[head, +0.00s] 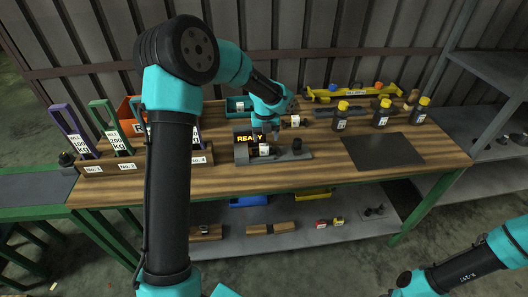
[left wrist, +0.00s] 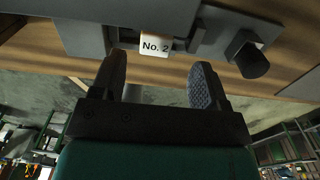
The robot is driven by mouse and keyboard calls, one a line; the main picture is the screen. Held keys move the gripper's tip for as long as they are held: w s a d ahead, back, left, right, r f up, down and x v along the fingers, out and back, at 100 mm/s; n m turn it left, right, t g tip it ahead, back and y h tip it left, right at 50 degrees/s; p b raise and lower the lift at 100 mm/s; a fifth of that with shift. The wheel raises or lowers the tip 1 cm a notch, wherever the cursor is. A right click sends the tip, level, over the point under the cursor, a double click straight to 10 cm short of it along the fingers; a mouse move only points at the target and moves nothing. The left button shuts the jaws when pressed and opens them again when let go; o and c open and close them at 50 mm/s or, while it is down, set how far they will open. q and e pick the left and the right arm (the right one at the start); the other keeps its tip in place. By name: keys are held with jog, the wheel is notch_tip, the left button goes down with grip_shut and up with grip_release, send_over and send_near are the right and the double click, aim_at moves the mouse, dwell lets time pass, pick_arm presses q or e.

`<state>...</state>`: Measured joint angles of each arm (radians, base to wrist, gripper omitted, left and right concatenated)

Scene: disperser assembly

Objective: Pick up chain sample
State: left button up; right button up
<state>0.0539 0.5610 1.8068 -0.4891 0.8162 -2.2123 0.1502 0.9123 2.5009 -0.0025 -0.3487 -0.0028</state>
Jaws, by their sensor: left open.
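My left gripper (head: 265,135) is over the grey tester in the middle of the bench, pointing down. In the left wrist view its two dark fingers (left wrist: 160,72) stand apart with nothing gripped between them. A white tag reading "No. 2" (left wrist: 155,45) sits at the tester just beyond the fingertips, and a white tag also shows on the tester in the head view (head: 264,150). The tester (head: 300,156) has a "READY" display and a black knob. I cannot make out chain links or tell which part is the chain sample. My right gripper is out of frame.
A wooden rack (head: 127,166) with numbered slots and weight-labelled pieces stands at the left. Yellow-capped bottles (head: 381,113) and a dark mat (head: 382,154) are at the right. A yellow tool (head: 354,91) lies behind. The wood beside the tester is clear.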

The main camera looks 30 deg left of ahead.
aim_at(264, 145)
pick_arm(q)
jog(key=shift+s+a+f, duration=0.1)
jog(key=shift+f, duration=1.2)
jog(key=shift+s+a+f, duration=0.1)
jog(key=shift+f, duration=1.2)
grip_shut()
jog(key=shift+w+r, duration=0.1)
jog(key=shift+r, duration=0.05)
notch_tip(264, 145, up, 28)
